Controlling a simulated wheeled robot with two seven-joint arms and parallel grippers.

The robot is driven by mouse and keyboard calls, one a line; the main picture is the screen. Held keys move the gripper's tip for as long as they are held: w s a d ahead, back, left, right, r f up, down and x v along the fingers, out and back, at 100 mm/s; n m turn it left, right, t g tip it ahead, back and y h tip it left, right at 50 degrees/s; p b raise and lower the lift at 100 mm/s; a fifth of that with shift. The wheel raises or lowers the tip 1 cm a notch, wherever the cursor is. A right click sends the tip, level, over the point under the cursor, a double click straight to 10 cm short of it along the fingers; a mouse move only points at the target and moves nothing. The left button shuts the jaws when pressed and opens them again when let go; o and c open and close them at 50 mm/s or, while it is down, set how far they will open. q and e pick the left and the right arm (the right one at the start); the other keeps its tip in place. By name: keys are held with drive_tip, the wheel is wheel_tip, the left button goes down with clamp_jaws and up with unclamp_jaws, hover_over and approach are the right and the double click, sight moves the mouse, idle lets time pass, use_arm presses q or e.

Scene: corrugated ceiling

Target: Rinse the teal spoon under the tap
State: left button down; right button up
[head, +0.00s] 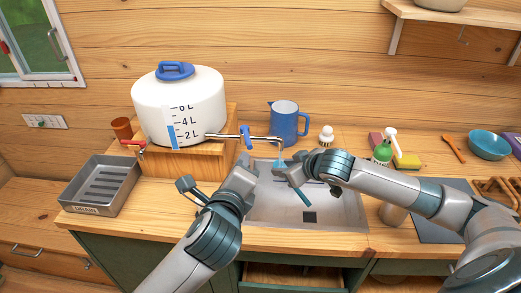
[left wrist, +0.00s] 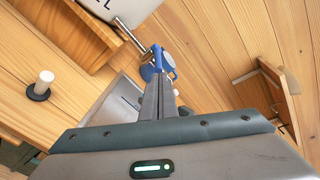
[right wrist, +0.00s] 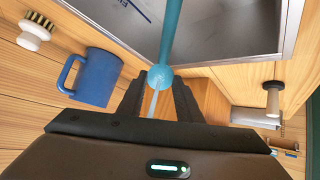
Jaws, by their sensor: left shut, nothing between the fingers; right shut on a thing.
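The teal spoon (head: 302,197) is in my right gripper (head: 284,172), over the sink (head: 262,208). In the right wrist view its round teal bowl (right wrist: 160,77) is near the fingertips and the handle extends away over the sink. The tap spout (head: 268,138) ends just above the right gripper. A pale blue patch shows below the spout; I cannot tell whether it is running water. My left gripper (head: 250,160) is shut and empty. In the left wrist view its tips (left wrist: 158,92) are close to the blue tap handle (left wrist: 158,62); contact is unclear.
The white water tank (head: 180,95) stands on a wooden block behind the left gripper. A blue jug (head: 288,124) and a white-knobbed brush (head: 326,137) stand behind the sink. A grey drain tray (head: 103,186) is at left.

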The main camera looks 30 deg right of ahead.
use_arm(q)
drive_tip(key=w+d+r+n+g+h, duration=0.1)
drive_tip(key=w+d+r+n, duration=0.1)
drive_tip(key=d, duration=0.4)
drive_tip(key=w+d+r+n+g, duration=0.2)
drive_tip(key=w+d+r, duration=0.1)
drive_tip(key=d, duration=0.3)
drive_tip(key=w+a+n+g+y, duration=0.1)
drive_tip(key=w+n+y, duration=0.1)
drive_tip(key=w, duration=0.1)
drive_tip(key=w+a+r+n+g+y, duration=0.1)
drive_tip(key=w+n+y, duration=0.1)
drive_tip(key=w, duration=0.2)
drive_tip(key=w+a+r+n+g+y, duration=0.1)
drive_tip(key=w+n+y, duration=0.1)
drive_tip(key=w, duration=0.1)
drive_tip(key=shift+w+a+g, duration=0.2)
drive_tip(key=shift+a+g, duration=0.1)
drive_tip(key=shift+g, duration=0.1)
drive_tip(key=shift+s+a+r+g, duration=0.1)
drive_tip(key=shift+s+a+g, duration=0.15)
drive_tip(key=shift+g, duration=0.35)
drive_tip(key=s+r+g, duration=0.3)
drive_tip(key=s+g, duration=0.2)
drive_tip(key=g, duration=0.1)
drive_tip(key=shift+s+a+r, duration=0.15)
drive_tip(key=shift+s+r, duration=0.15)
